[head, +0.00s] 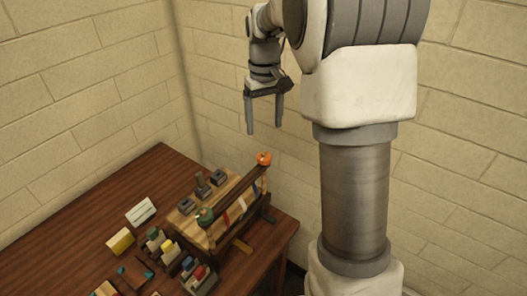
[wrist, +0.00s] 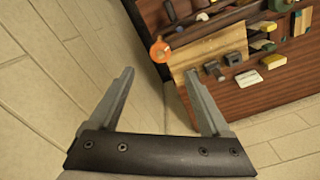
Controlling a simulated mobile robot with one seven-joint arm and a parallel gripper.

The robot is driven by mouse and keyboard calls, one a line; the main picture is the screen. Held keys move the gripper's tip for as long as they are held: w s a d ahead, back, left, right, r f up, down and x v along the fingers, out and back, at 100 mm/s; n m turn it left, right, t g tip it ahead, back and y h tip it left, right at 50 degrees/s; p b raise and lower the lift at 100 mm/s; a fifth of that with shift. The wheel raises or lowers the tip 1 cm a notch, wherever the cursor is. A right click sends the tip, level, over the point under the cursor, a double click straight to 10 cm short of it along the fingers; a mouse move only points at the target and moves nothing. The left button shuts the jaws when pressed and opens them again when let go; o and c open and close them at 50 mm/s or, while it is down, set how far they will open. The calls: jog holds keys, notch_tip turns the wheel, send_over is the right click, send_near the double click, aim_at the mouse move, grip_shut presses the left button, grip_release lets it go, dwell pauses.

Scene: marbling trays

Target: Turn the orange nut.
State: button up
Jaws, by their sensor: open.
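The orange nut (head: 264,158) sits at the top of a post at the far right end of a dark wooden rack (head: 233,203) on the table. It also shows in the wrist view (wrist: 160,51) as an orange ring shape near the table's corner, between the fingertips in the picture but farther off. My gripper (head: 264,131) is open and empty, pointing down in the air above the nut, apart from it. In the wrist view both fingers (wrist: 158,70) show with nothing between them. A green nut (head: 205,215) sits on the rack's other end.
The brown table (head: 75,215) holds a wooden board with grey blocks (head: 203,183), a white card (head: 140,212), a yellow block (head: 120,242) and racks of small coloured bottles (head: 162,243). Brick walls (head: 220,90) stand behind. The table's left part is clear.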

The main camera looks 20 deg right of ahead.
aim_at(264, 153)
notch_tip(264, 153, down, 11)
jog(key=shift+r+p, duration=0.2)
jog(key=shift+p, duration=0.1)
grip_shut()
dwell(0.4)
